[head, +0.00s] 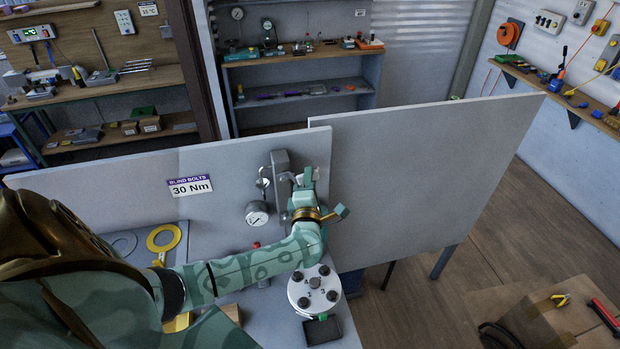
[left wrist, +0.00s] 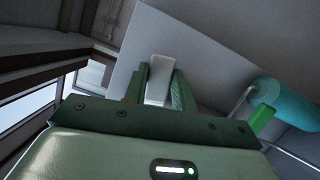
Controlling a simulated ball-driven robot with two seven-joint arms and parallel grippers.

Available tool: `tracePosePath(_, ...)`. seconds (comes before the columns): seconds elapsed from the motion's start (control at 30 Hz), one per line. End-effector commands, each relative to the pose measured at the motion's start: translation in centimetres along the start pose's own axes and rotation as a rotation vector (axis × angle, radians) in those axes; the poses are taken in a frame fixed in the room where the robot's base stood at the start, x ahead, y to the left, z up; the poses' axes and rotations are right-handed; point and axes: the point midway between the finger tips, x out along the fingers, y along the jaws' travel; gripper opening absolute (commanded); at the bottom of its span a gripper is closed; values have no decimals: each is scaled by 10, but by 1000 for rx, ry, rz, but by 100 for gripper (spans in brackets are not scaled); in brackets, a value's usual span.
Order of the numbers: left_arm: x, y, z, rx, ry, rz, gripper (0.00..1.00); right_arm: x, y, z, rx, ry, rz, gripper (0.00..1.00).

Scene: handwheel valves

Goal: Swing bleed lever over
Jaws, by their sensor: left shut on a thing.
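My left gripper (head: 305,182) is up against the grey upright fitting (head: 281,168) on the pale back panel. In the left wrist view its two green fingers (left wrist: 159,88) are closed on the sides of a pale grey bar, which I take to be the bleed lever (left wrist: 159,75). In the head view the gripper and wrist hide most of the lever, so its angle cannot be told. A round pressure gauge (head: 257,213) sits just left of and below the fitting. My right gripper is not in view.
A round flange with dark bolts (head: 314,291) stands on the grey bench below my forearm, with a black block (head: 322,330) in front. A large pale panel (head: 425,180) stands right of the gripper.

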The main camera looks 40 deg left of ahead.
Motion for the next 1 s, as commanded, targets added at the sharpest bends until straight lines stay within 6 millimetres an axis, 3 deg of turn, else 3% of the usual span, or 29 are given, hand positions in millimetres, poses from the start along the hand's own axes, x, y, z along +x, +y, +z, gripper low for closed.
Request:
tracePosePath(0.17,-1,-6,0,148,3,-50,10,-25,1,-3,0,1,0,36)
tracePosePath(0.2,-1,-9,0,172,1,-56,29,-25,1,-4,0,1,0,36)
tracePosePath(0.27,-1,-11,-1,167,0,-53,46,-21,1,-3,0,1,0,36)
tracePosePath(0.3,-1,-12,-1,166,0,-53,48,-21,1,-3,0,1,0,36)
tracePosePath(0.6,-3,-11,0,163,0,-52,48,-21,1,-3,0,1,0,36)
tracePosePath(1.0,-47,-11,13,160,1,-52,48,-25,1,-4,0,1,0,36)
